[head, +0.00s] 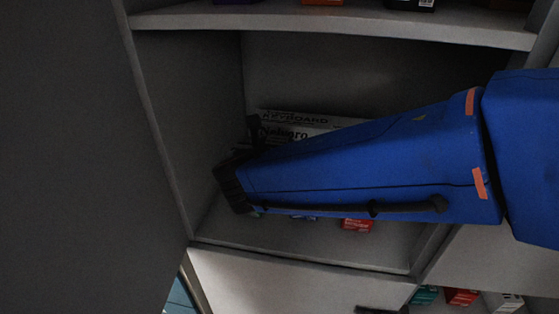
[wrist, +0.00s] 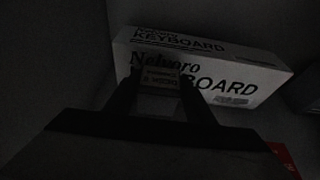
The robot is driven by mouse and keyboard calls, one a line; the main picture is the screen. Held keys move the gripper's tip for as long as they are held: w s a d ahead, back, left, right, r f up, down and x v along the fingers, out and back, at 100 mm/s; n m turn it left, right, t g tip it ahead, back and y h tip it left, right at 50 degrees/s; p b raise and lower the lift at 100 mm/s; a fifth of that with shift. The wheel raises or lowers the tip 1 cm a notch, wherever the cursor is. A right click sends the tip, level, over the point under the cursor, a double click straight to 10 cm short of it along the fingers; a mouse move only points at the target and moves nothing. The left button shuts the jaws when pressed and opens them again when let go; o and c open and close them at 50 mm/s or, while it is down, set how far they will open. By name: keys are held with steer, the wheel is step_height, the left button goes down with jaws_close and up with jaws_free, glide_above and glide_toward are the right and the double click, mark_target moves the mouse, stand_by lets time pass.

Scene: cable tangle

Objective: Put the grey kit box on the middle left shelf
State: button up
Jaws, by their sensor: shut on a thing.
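The grey kit box (wrist: 160,78) is small and dim, with a printed label facing me in the wrist view. It sits between the two dark fingers of my gripper (wrist: 162,90), which is shut on it. Behind it stands a white keyboard box (wrist: 235,80). In the head view my gripper is inside a shelf compartment (head: 200,140), near its left wall. My blue arm hides most of the gripper and the kit box there. I cannot tell whether the kit box touches the shelf floor.
The keyboard box (head: 290,118) leans at the back of the compartment. A red box (head: 357,224) and a partly hidden blue thing (head: 302,217) lie on its floor under my arm. A shelf board (head: 330,25) runs above, and more boxes (head: 462,296) show at lower right.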

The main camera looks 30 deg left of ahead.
steer(key=shift+f, duration=2.15)
steer(key=shift+f, duration=0.15)
steer(key=o, duration=1.2)
steer(key=shift+s+r, duration=0.2)
steer(key=shift+r, duration=0.05)
steer(key=v, duration=1.1)
steer(key=shift+s, duration=0.25)
steer(key=shift+d+r, duration=0.1)
steer(key=shift+d, duration=0.1)
